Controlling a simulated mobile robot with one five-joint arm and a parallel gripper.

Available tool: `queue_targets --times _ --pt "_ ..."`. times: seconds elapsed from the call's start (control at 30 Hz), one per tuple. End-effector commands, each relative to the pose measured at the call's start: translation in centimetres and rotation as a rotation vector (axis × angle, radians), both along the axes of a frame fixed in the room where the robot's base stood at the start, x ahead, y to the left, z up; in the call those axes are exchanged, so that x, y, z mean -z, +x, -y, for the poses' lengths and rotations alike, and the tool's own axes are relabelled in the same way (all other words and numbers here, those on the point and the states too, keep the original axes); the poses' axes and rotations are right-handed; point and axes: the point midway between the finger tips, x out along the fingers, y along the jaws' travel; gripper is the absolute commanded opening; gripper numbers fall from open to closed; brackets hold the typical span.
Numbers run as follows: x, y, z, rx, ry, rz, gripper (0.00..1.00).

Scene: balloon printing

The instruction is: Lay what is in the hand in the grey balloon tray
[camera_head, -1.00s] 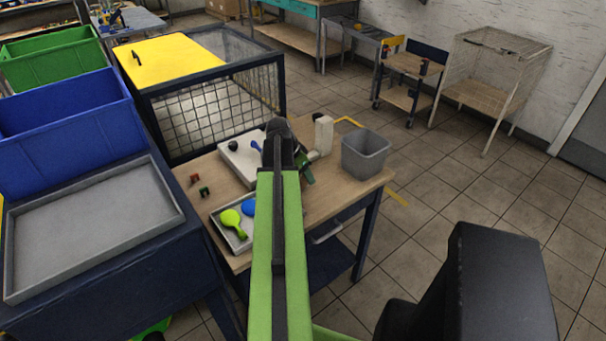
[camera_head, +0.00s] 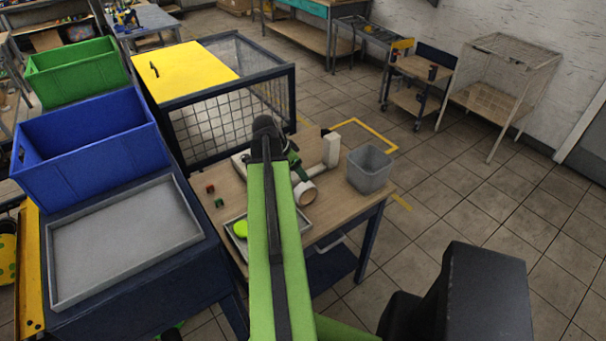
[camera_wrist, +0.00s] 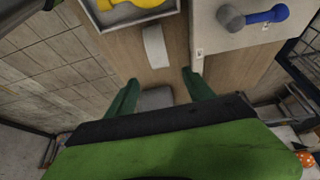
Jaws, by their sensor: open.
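My gripper (camera_wrist: 160,92) is open in the wrist view, its two green fingers apart with no held thing clear between them. A grey patch shows beyond them; I cannot tell what it is. A grey tray (camera_head: 237,248) lies on the wooden table, with a yellow-green balloon (camera_head: 241,228) in it; my arm hides much of it. A tray (camera_wrist: 97,22) with a yellow balloon shape (camera_wrist: 135,8) shows at the top of the wrist view, apart from the fingers. In the head view my gripper is mostly hidden behind my arm.
A white upright object (camera_head: 331,150), a round white-and-brown piece (camera_head: 304,192) and a grey bin (camera_head: 369,172) stand right of my arm. Small red and green blocks (camera_head: 214,196) lie left. A blue-and-grey object (camera_wrist: 255,17) lies on a white surface. A large empty grey tray (camera_head: 120,240) is far left.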

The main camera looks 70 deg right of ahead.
Motion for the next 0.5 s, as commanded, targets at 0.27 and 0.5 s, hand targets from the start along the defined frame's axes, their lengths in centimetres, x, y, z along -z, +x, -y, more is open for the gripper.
queue_targets --times 0.27,0.5 --pt "-2.4 2.2 -3.3 -0.002 -0.110 -0.063 0.62" --pt "2.4 0.9 -1.2 0.001 -0.108 -0.064 0.62"
